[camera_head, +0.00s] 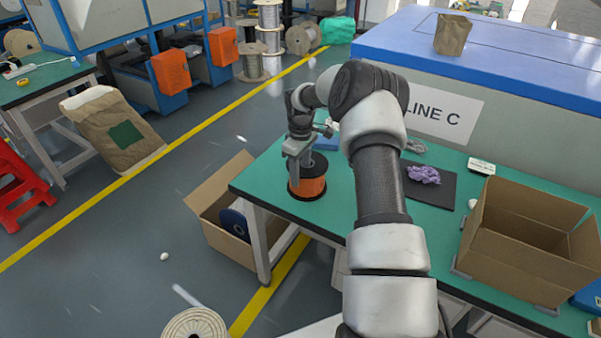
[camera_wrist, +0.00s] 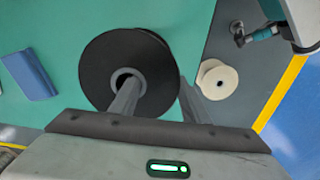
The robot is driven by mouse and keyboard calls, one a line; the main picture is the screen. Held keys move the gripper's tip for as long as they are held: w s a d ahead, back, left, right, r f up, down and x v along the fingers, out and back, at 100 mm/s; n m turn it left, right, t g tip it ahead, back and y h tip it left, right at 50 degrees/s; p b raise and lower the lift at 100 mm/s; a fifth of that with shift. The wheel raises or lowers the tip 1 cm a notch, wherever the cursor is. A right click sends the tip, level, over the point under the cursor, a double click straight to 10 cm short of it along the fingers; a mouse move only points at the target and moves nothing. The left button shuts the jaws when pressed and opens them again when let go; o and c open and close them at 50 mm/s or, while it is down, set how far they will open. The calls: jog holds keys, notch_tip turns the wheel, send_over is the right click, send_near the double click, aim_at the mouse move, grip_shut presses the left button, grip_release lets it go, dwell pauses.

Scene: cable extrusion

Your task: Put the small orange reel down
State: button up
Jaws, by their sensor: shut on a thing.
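The small orange reel (camera_head: 307,187) has black flanges and an orange winding. It is upright at the left end of the green table (camera_head: 268,172). My gripper (camera_head: 300,160) is above it, pointing down, shut on it. In the wrist view the reel's black top flange (camera_wrist: 100,72) faces the camera. One finger of my gripper (camera_wrist: 155,100) reaches into its centre hole, and the other is outside the flange's right edge. The reel's underside is hidden, so I cannot tell whether it touches the table.
An open cardboard box (camera_head: 525,235) stands on the table's right. A dark mat (camera_head: 432,190) with a purple bundle (camera_head: 424,174) lies mid-table. Below the left end, a floor carton (camera_head: 215,195) holds a blue reel (camera_head: 237,222). A blue object (camera_wrist: 28,75) lies left of the reel in the wrist view.

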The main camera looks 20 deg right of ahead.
jog(key=o, duration=1.3)
